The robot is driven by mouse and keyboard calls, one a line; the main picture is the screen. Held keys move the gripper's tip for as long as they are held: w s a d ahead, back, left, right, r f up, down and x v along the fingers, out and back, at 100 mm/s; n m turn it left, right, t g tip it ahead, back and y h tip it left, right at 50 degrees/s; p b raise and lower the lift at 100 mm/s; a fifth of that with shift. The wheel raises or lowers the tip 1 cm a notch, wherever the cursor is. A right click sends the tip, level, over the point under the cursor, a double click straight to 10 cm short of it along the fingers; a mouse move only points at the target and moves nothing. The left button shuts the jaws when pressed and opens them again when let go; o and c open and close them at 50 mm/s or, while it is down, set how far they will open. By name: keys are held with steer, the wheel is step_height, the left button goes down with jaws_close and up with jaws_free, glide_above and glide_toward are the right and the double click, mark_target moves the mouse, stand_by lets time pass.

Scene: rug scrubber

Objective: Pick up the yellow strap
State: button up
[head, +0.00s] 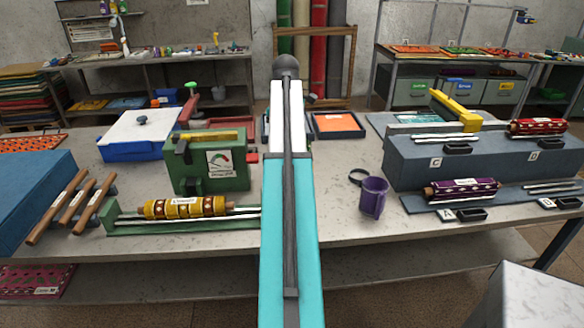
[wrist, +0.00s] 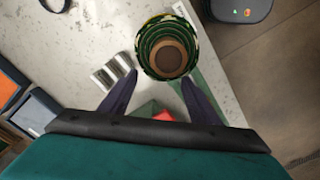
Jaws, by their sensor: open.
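A flat yellow strip (head: 208,136) lies along the top of a green box with a dial (head: 208,172) in the head view, left of my arm. It looks like the yellow strap, but I cannot be sure. A yellow patterned roll (head: 186,207) lies in a green cradle in front of the box. My gripper (wrist: 159,77) shows in the wrist view, open and empty. Beyond its fingertips is a rolled rug end (wrist: 167,52) with green and yellow layers and a brown core. I cannot tell whether the fingers touch it. My gripper cannot be made out in the head view.
A purple cup (head: 374,197) stands right of my arm. A grey stepped rack (head: 440,172) holds rolls at right. Bare tabletop shows around the cup.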

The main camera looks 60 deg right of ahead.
steer(key=shift+s+a+f+p, duration=0.15)
steer(key=shift+f+p, duration=0.6)
steer(key=shift+f, duration=1.7)
steer(key=shift+f, duration=0.1)
jaws_close()
